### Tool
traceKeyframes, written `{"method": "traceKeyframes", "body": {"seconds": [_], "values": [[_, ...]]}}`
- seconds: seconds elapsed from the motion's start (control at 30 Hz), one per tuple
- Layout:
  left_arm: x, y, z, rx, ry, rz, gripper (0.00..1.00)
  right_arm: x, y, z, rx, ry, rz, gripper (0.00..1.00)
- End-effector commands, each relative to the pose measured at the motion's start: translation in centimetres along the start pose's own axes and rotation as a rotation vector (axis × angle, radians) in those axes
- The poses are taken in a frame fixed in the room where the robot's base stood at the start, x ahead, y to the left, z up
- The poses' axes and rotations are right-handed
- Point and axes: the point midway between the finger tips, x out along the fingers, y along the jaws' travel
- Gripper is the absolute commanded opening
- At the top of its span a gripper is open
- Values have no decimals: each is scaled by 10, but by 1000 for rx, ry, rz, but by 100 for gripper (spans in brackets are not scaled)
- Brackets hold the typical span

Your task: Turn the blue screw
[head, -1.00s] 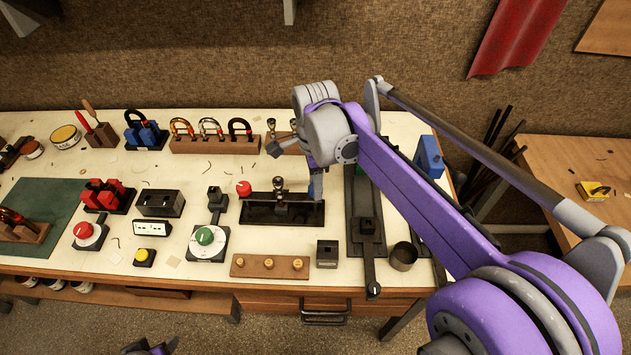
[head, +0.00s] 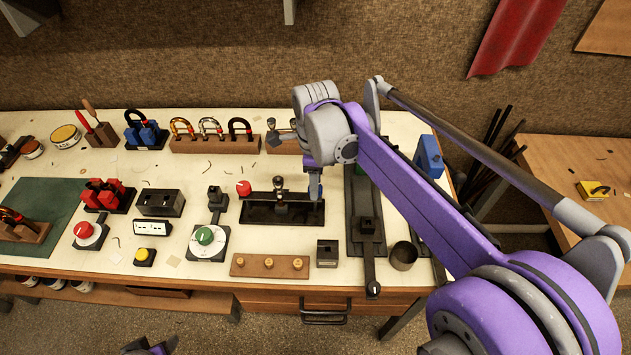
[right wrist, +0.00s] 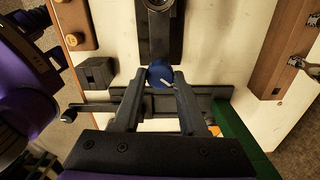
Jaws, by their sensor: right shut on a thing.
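The blue screw (right wrist: 160,76) shows in the right wrist view as a round blue head with a pale line across it, pointing toward the lower right. The two fingertips of my right gripper (right wrist: 158,80) are closed on its sides. In the head view my right gripper (head: 316,188) points down at the right end of a black fixture (head: 258,212) that bears a metal post (head: 280,190). The screw is hidden behind the gripper there. My left gripper does not show clearly in either view.
A dark rail with a slide (head: 367,228) stands just right of the gripper. A red knob (head: 243,188), a green dial (head: 205,236) and a wooden strip with brass knobs (head: 268,266) stand left and in front. A small dark cup (head: 403,257) stands near the front edge.

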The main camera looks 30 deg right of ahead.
Motion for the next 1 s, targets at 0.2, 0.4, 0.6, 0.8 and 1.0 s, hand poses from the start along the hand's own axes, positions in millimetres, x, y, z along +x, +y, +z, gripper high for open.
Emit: {"method": "traceKeyframes", "body": {"seconds": [0.2,0.4,0.6,0.8,1.0], "values": [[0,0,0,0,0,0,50,-1,0,0,-1,0,-1,54],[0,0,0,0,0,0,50,0,0,0,-1,0,-1,72],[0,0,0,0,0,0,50,-1,0,0,-1,0,0,72],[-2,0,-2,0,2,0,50,-24,0,0,-1,0,-1,72],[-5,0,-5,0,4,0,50,-66,0,0,-1,0,-1,72]]}}
